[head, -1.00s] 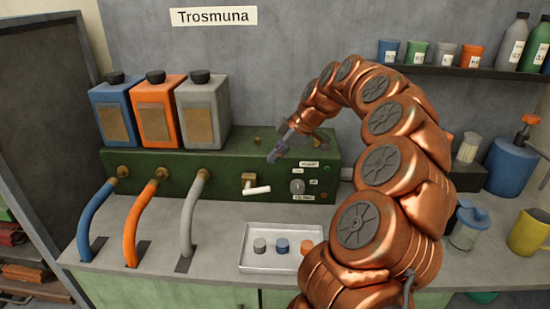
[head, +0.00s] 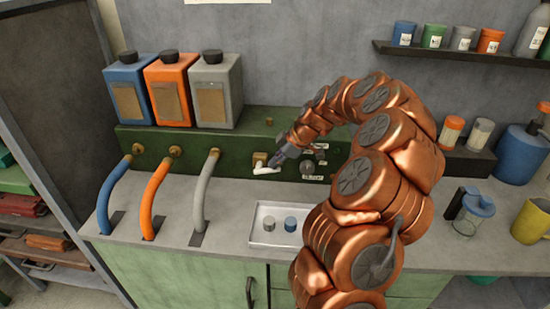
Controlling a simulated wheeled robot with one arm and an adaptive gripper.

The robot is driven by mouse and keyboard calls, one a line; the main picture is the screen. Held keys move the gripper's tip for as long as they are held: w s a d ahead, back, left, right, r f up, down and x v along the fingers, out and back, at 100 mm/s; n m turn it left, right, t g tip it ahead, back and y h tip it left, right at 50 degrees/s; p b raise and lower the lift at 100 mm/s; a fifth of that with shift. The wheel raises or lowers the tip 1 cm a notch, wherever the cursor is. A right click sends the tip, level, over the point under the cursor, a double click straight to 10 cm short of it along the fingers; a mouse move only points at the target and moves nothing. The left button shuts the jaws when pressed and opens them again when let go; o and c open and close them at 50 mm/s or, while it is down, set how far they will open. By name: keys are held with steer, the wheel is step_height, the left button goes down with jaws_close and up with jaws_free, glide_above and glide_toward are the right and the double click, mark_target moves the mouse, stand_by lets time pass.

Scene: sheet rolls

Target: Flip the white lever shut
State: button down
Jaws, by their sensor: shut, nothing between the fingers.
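The white lever (head: 267,170) sticks out from a brass valve body (head: 259,158) on the front of the green machine box (head: 150,145). It lies roughly level, its free end a little lower to the left. My gripper (head: 274,160) is shut and empty, with its tip at the brass body and the lever's right end. I cannot tell whether it touches the lever. My arm hides part of the box front around the knob and labels to the right.
Blue (head: 128,90), orange (head: 170,88) and grey (head: 214,90) canisters stand on the box. Blue (head: 112,195), orange (head: 157,195) and grey (head: 204,192) hoses curve down to the counter. A white tray (head: 262,238) with caps lies below the lever. A shelf (head: 440,58) hangs at upper right.

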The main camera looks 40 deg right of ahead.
steer(key=shift+f+b, duration=0.15)
steer(key=shift+b, duration=0.3)
steer(key=b, duration=0.2)
steer(key=shift+d+f+t+y+b, duration=0.2)
steer(key=shift+f+t+y+b, duration=0.05)
steer(key=shift+t+y+b, duration=0.15)
steer(key=shift+s+f+b, duration=0.2)
steer(key=shift+f+b, duration=0.1)
steer(key=shift+b, duration=0.65)
steer(key=b, duration=0.3)
steer(key=shift+s+d+f, duration=0.15)
steer(key=shift+d+f, duration=0.1)
steer(key=shift+r, duration=0.2)
steer(key=shift+s+r, duration=0.1)
steer(key=shift+r, duration=0.25)
steer(key=b+v, duration=0.2)
steer(key=v, duration=1)
steer(key=shift+a+r, duration=0.2)
steer(key=shift+r, duration=0.05)
steer(key=shift+s, duration=0.1)
